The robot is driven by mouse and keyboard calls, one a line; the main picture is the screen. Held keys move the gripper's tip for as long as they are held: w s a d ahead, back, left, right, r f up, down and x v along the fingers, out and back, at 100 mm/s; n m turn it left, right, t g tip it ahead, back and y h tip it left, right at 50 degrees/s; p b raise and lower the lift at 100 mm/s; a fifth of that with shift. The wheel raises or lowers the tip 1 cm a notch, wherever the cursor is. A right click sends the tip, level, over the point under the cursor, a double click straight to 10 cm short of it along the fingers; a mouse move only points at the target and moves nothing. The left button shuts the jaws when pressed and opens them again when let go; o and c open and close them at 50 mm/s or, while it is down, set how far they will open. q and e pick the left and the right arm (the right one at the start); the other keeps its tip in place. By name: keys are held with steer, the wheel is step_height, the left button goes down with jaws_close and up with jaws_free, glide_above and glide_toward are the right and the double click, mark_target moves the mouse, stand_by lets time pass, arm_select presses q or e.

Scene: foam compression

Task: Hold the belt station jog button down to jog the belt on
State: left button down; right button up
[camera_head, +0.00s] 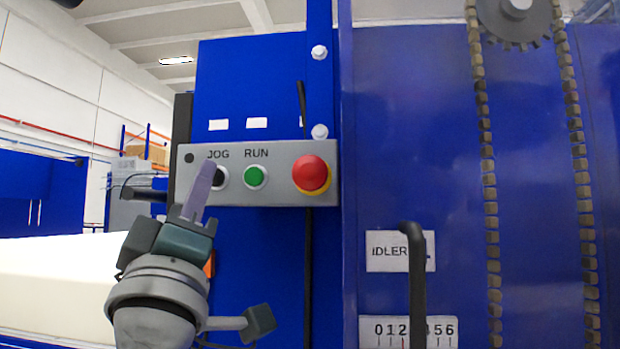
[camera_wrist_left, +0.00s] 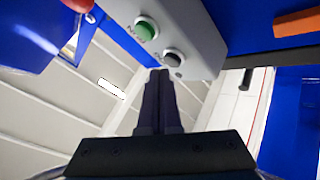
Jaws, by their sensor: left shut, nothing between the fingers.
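The grey control box (camera_head: 275,190) is on the blue machine front. It carries the dark jog button (camera_head: 220,177) under the label JOG, partly hidden by my fingers in the head view. My left gripper (camera_head: 208,168) is shut and empty, its fingers pointing up at the button. In the left wrist view the black jog button (camera_wrist_left: 174,55) lies just beyond and slightly right of the fingertips (camera_wrist_left: 160,72). I cannot tell whether they touch it. My right gripper is not in view.
The green RUN button (camera_head: 255,177) is right beside the jog button, with a red mushroom button (camera_head: 310,173) farther right. A dark bent bar (camera_head: 416,290) stands before the IDLER label (camera_head: 388,251) and a number scale (camera_head: 390,331). Chains (camera_head: 490,200) hang at right.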

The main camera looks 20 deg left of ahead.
arm_select(q)
steer(key=shift+w, duration=0.2)
steer(key=shift+w+a, duration=0.15)
steer(key=shift+w, duration=0.3)
stand_by(0.6)
steer(key=shift+s, duration=0.1)
stand_by(3.5)
steer(key=shift+s+d+p, duration=0.2)
steer(key=shift+s+p, duration=0.15)
steer(key=shift+s, duration=0.4)
steer(key=shift+s+d+p, duration=0.2)
steer(key=shift+s+p, duration=0.15)
steer(key=shift+s, duration=0.45)
steer(key=shift+s+d+p, duration=0.2)
steer(key=shift+s+p, duration=0.15)
steer(key=shift+s, duration=0.5)
steer(key=shift+s+d+p, duration=0.2)
steer(key=shift+s+p, duration=0.15)
steer(key=shift+s, duration=0.45)
